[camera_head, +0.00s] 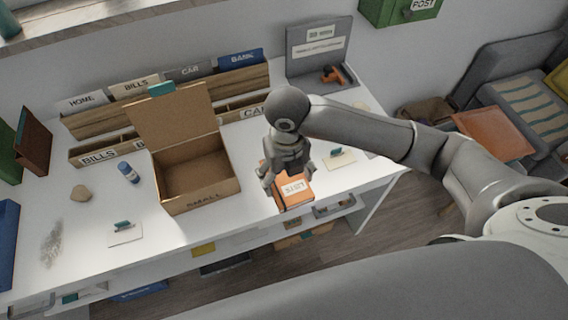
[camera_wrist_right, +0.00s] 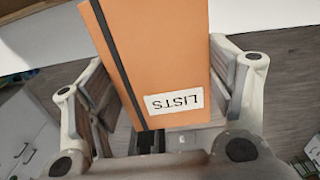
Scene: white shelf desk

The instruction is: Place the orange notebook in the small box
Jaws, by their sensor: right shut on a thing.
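The orange notebook (camera_head: 291,190) has a white "LISTS" label and a dark elastic band. My right gripper (camera_head: 287,178) is shut on it near the desk's front edge, to the right of the small box. In the right wrist view the notebook (camera_wrist_right: 160,55) stands between the two fingers of the right gripper (camera_wrist_right: 160,95). The small box (camera_head: 205,198) is open cardboard marked "SMALL", with its lid raised at the back and its inside empty. I cannot tell whether the notebook touches the desk. My left gripper is out of view.
Wooden file sorters (camera_head: 95,122) with labelled dividers stand behind the box. A blue-capped bottle (camera_head: 128,173), a stone (camera_head: 80,193) and a card with a teal clip (camera_head: 124,232) lie left of it. A grey sign stand (camera_head: 318,50) is at the back right. A chair stands right of the desk.

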